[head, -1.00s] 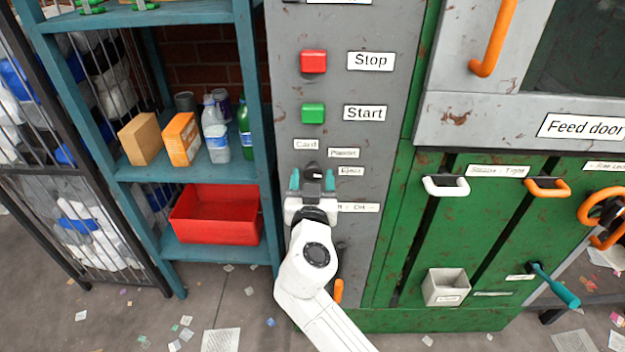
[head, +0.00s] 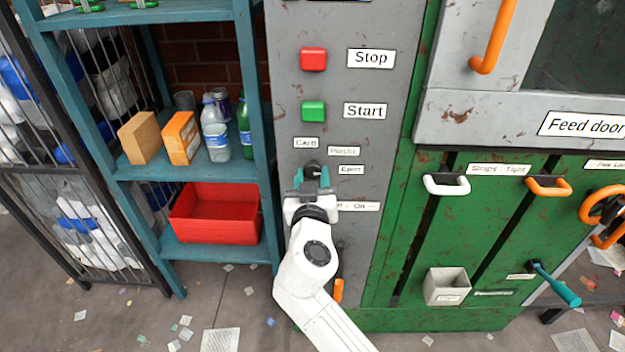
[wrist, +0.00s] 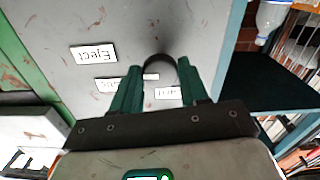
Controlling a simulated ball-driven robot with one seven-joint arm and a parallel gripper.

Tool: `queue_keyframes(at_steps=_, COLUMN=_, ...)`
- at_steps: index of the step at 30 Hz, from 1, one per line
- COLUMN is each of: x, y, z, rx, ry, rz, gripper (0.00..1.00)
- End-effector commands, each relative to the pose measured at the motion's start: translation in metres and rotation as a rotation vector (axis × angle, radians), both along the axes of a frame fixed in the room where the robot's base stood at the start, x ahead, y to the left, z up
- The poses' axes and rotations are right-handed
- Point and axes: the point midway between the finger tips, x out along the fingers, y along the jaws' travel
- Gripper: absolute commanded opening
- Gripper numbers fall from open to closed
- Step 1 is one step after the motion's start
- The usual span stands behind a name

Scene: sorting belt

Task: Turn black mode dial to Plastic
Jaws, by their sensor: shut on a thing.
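The black mode dial (head: 312,168) sits on the grey control panel, below the Card label (head: 306,143) and the Plastic label (head: 344,151) and left of the Eject label (head: 350,170). My gripper (head: 312,178) is at the dial, with one teal finger on each side of it. In the wrist view the dial shows as a dark round rim (wrist: 160,66) between the fingers, and my gripper (wrist: 160,78) is shut on it. That view is upside down and shows the Eject label (wrist: 93,53) clearly. Which label the dial points to cannot be told.
The red Stop button (head: 313,59) and green Start button (head: 313,111) are higher on the panel. A teal shelf with a red bin (head: 214,214) stands to the left. The green machine front with a white handle (head: 446,186) lies to the right.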

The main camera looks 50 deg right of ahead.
Motion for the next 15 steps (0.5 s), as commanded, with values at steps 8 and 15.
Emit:
queue_keyframes(at_steps=8, x=-0.0002, y=0.0001, z=-0.0004, rx=-0.144, ry=0.185, rz=0.001, gripper=0.14)
queue_keyframes(at_steps=15, x=-0.0004, y=0.0001, z=0.0005, rx=-0.274, ry=0.351, rz=0.002, gripper=0.14)
